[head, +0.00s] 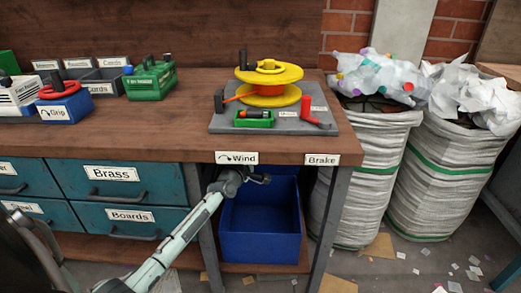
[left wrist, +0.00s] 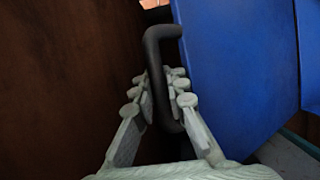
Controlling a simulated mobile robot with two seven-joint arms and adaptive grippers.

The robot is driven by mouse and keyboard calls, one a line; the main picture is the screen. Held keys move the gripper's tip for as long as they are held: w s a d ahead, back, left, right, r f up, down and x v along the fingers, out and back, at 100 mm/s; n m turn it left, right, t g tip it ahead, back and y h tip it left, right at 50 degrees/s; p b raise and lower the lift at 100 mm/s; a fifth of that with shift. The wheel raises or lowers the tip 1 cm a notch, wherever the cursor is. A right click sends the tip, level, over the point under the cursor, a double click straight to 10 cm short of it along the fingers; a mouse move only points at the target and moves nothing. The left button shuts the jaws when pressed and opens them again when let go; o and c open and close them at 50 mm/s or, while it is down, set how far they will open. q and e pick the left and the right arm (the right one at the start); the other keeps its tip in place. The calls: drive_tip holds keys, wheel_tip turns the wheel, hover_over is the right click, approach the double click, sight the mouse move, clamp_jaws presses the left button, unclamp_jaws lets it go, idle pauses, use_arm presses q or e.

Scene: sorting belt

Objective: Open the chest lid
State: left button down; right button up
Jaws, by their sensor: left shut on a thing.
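The blue chest (head: 260,247) stands under the workbench, between the drawers and the bench leg. Its inside appears partly visible from above, and a blue panel shows behind and above my gripper, likely the lid raised. My left gripper (head: 262,179) is at the upper front of the chest. In the left wrist view a dark bar handle (left wrist: 152,48) stands out beside a blue panel (left wrist: 228,60), and my left gripper (left wrist: 164,82) is shut around it. The bench hides the chest's top rear. My right gripper is not in view.
The workbench top (head: 180,128) overhangs the chest closely. Teal drawers (head: 118,183) are to the left and a metal bench leg (head: 331,225) to the right. White sacks (head: 370,170) of waste stand further right. Scraps litter the floor.

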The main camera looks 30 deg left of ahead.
use_arm(q)
drive_tip(key=shift+w+a+r, duration=0.5)
drive_tip(key=shift+w+r, duration=0.2)
drive_tip(key=shift+r, duration=0.15)
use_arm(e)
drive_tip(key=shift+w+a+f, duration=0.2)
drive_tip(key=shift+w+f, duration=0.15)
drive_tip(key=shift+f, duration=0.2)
use_arm(q)
drive_tip(key=c, duration=1.5)
unclamp_jaws()
drive_tip(key=shift+s, duration=0.1)
drive_tip(key=shift+c, duration=0.2)
drive_tip(key=shift+f, duration=0.15)
drive_tip(key=shift+d, duration=0.1)
drive_tip(key=shift+f, duration=0.1)
drive_tip(key=shift+s+f, duration=0.1)
drive_tip(key=shift+s, duration=0.15)
drive_tip(key=s+d, duration=0.1)
drive_tip(key=s, duration=1)
drive_tip(key=shift+s+d, duration=0.2)
drive_tip(key=shift+d, duration=0.2)
